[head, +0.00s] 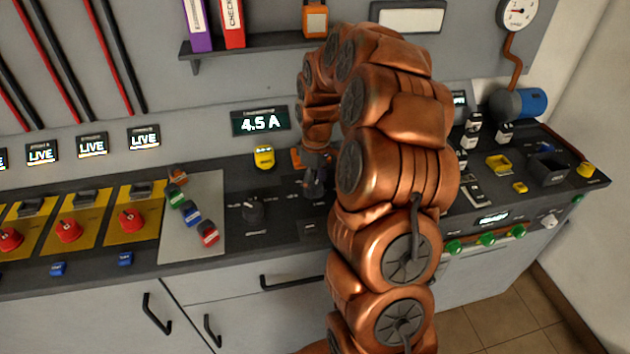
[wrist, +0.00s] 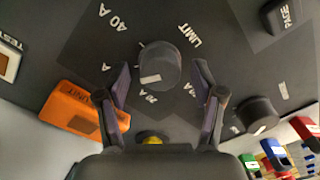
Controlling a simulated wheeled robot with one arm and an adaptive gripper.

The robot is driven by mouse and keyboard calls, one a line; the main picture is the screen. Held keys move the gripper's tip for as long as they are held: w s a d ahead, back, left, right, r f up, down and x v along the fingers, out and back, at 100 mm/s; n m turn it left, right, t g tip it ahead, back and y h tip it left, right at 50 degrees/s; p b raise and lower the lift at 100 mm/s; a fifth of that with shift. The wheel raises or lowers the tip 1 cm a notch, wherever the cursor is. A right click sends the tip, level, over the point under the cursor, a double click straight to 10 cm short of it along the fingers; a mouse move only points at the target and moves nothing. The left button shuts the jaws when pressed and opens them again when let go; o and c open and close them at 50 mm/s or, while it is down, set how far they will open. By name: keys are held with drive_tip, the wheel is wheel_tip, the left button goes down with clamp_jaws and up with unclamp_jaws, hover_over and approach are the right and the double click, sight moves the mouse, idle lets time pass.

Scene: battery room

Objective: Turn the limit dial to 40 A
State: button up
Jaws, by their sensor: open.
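The limit dial (wrist: 158,62) is a dark round knob with a white mark on its lower left side in the wrist view. The words LIMIT and 40 A are printed around it, with 40 A at upper left; smaller amp labels are hard to read. My gripper (wrist: 162,80) is open, its two fingers on either side of the dial with gaps visible; contact is not evident. In the head view my gripper (head: 314,184) points down at the bench panel, and the dial cannot be made out there. A display (head: 261,122) reads 4.5 A.
A second black knob (wrist: 258,113) is right of my gripper in the wrist view; it also shows in the head view (head: 253,209). An orange unit (wrist: 82,108) lies close to the left finger. A yellow item (head: 264,157) and a plate with coloured blocks (head: 190,240) are nearby.

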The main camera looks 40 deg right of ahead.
drive_tip(key=shift+f, duration=0.1)
drive_tip(key=shift+c, duration=0.3)
drive_tip(key=c, duration=1.1)
drive_tip(key=shift+f+b, duration=0.1)
drive_tip(key=shift+b, duration=0.2)
